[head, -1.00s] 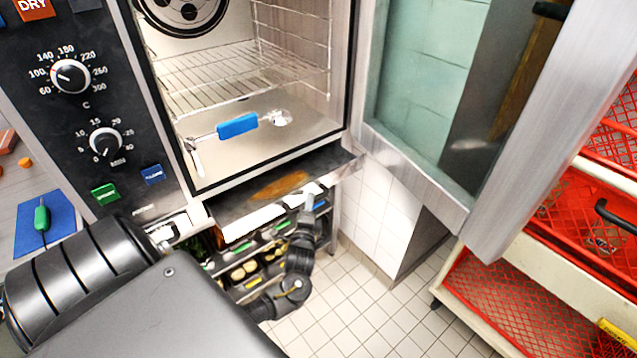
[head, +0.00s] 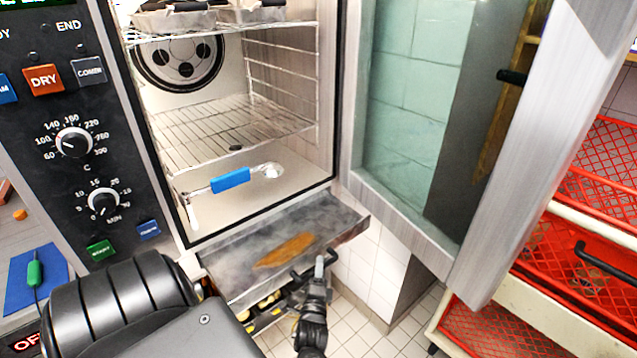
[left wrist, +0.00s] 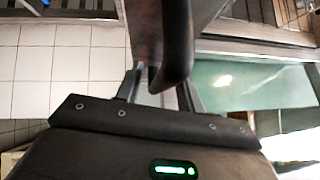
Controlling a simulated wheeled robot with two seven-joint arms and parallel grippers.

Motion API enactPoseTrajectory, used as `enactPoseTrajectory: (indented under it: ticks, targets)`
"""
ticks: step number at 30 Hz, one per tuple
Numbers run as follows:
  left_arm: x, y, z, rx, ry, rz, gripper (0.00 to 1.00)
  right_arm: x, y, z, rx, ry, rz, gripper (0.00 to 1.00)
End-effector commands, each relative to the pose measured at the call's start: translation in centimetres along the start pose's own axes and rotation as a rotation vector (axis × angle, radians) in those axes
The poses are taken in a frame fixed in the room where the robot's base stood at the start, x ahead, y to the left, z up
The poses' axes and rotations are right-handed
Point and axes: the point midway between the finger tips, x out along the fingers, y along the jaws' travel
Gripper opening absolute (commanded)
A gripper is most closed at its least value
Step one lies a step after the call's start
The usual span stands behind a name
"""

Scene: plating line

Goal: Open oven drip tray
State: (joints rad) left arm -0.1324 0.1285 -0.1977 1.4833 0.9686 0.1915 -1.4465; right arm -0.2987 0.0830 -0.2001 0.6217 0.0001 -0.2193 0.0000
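The oven drip tray (head: 226,267) is a shallow metal pan under the oven chamber. It is pulled part way out and has a brown greasy patch (head: 286,249) on its floor. Its black bar handle (head: 300,274) is at the front edge. My left gripper (head: 319,268) is at this handle. In the left wrist view the dark handle (left wrist: 175,45) runs between the two fingers of my left gripper (left wrist: 160,85), which look shut on it. The exact contact is partly hidden. My right gripper is not in view.
The oven door (head: 405,190) stands wide open on the right. A blue-handled utensil (head: 230,180) lies on the chamber floor, below a wire rack (head: 215,125). Red crates (head: 585,235) stand on a rack at the far right. Tiled floor (head: 350,335) shows below.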

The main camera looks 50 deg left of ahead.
Motion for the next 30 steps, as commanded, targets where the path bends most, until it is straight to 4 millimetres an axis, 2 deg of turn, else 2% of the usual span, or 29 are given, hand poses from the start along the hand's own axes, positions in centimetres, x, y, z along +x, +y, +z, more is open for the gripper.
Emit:
enactPoseTrajectory:
  ticks: [8,21,25,30]
  targets:
    - [-0.8,0.1,-0.1,-0.001,0.002,0.001,0.38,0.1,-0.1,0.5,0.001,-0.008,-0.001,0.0]
    - [-8.8,0.2,0.0,-0.001,0.0,0.003,0.38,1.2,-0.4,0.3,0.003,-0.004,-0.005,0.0]
    - [-10.2,0.1,-0.1,-0.001,0.001,0.001,0.38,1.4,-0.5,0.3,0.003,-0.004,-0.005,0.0]
    - [-10.8,0.0,0.0,0.0,0.0,0.001,0.38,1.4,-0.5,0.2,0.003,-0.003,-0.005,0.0]
